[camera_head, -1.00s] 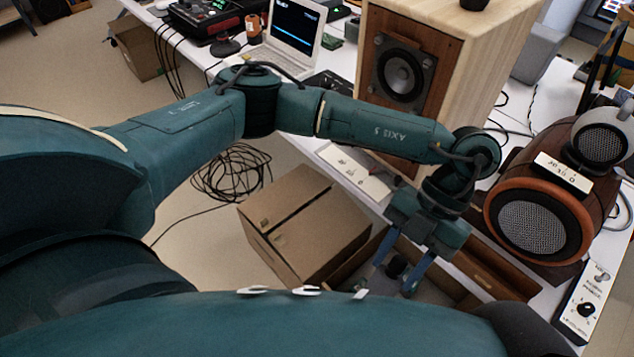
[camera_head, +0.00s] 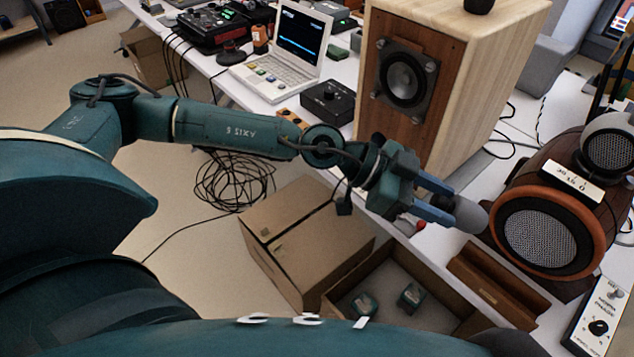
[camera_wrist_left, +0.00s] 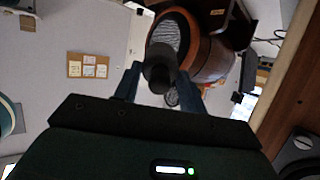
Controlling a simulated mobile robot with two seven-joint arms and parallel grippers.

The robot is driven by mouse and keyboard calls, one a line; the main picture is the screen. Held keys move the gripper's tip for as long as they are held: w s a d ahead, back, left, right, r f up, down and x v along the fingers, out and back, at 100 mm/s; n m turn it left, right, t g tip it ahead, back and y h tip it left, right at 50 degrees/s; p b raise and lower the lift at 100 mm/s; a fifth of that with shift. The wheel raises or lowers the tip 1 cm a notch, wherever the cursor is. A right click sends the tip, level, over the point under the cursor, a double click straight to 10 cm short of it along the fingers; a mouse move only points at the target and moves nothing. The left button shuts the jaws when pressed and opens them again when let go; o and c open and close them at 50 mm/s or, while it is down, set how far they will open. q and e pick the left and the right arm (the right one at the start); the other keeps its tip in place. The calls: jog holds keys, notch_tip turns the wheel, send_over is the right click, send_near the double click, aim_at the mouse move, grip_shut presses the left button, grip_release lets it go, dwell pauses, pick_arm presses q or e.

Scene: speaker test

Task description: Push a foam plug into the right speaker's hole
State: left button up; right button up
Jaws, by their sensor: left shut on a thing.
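My left gripper (camera_head: 450,208) is shut on a grey, rounded foam plug (camera_head: 472,215) and holds it above the table's front edge. In the left wrist view the plug (camera_wrist_left: 160,68) looks dark and sits between the fingers. On the right stands a barrel-shaped wooden speaker (camera_head: 615,205) with an orange ring and a grey mesh front; it also shows beyond the plug in the left wrist view (camera_wrist_left: 212,58). In the head view the plug appears just left of the ring; I cannot tell the gap. I see no open hole on this speaker. My right gripper is out of view.
A tall wooden box speaker (camera_head: 447,130) stands behind my left gripper. An open box (camera_head: 440,310) with two small dark green things is below the table edge, beside a closed carton (camera_head: 310,245). A control box (camera_head: 597,318) is at the right. Cables (camera_head: 235,180) lie on the floor.

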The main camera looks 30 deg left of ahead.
pick_arm(q)
jog(key=a+f+n+t+y, duration=0.45)
jog(key=a+n+t, duration=0.2)
jog(key=a, duration=0.45)
jog(key=a+f+n+t+y, duration=0.3)
jog(key=a+f+n+t, duration=0.3)
jog(key=a, duration=0.4)
jog(key=w+d+r+m, duration=0.1)
jog(key=w+d, duration=0.1)
jog(key=w, duration=0.7)
jog(key=shift+d+r+t+p, duration=0.15)
jog(key=shift+d+t+p, duration=0.05)
jog(key=shift+t+p, duration=0.15)
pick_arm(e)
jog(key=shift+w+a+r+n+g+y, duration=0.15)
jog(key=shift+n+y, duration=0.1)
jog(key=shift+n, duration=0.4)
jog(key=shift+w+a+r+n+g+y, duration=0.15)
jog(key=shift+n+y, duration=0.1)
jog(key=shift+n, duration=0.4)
pick_arm(q)
jog(key=shift+w+m, duration=0.1)
jog(key=shift+m, duration=0.15)
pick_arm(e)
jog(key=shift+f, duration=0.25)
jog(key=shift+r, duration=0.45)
